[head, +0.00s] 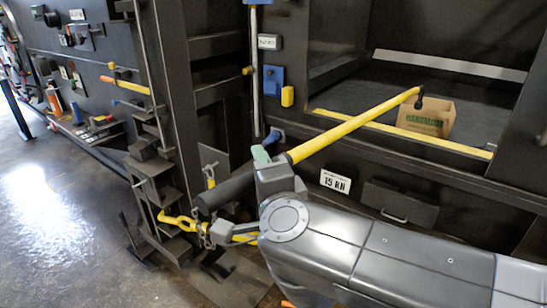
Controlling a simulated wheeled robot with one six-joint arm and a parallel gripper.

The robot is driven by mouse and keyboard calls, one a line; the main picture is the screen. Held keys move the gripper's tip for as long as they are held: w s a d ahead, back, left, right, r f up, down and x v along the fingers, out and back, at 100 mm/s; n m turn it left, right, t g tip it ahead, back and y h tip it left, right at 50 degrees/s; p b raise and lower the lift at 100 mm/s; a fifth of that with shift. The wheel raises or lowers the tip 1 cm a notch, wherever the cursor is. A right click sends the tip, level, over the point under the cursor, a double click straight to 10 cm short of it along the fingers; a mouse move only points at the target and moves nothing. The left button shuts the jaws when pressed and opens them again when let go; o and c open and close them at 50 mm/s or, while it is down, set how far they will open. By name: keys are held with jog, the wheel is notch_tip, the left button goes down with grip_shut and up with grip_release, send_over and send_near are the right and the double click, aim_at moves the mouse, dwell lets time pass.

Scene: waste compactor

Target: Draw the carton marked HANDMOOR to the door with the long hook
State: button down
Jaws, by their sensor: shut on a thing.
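The carton marked HANDMOOR (422,119) is a brown box with green lettering. It sits inside the compactor opening, a little behind the yellow-edged door sill (400,136). The long hook (345,128) has a yellow shaft, a black grip end and a dark hooked tip. My gripper (264,160) is shut on its shaft near the black grip. The shaft slopes up to the right over the sill, with its tip at the carton's top left edge. I cannot tell whether the tip touches the carton.
A dark frame post (262,70) stands left of the opening, with blue and yellow fittings on it. A 15 kN sign (335,181) and a drawer-like box with a handle (400,203) are below the sill. Yellow hooks and chain (180,220) hang at lower left. Open floor (55,200) lies left.

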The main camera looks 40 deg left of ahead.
jog(key=s+d+b, duration=0.1)
jog(key=s+b, duration=0.1)
jog(key=s, duration=1)
jog(key=s+d+b, duration=0.2)
jog(key=s+b, duration=0.1)
jog(key=s, duration=0.9)
jog(key=shift+d, duration=0.3)
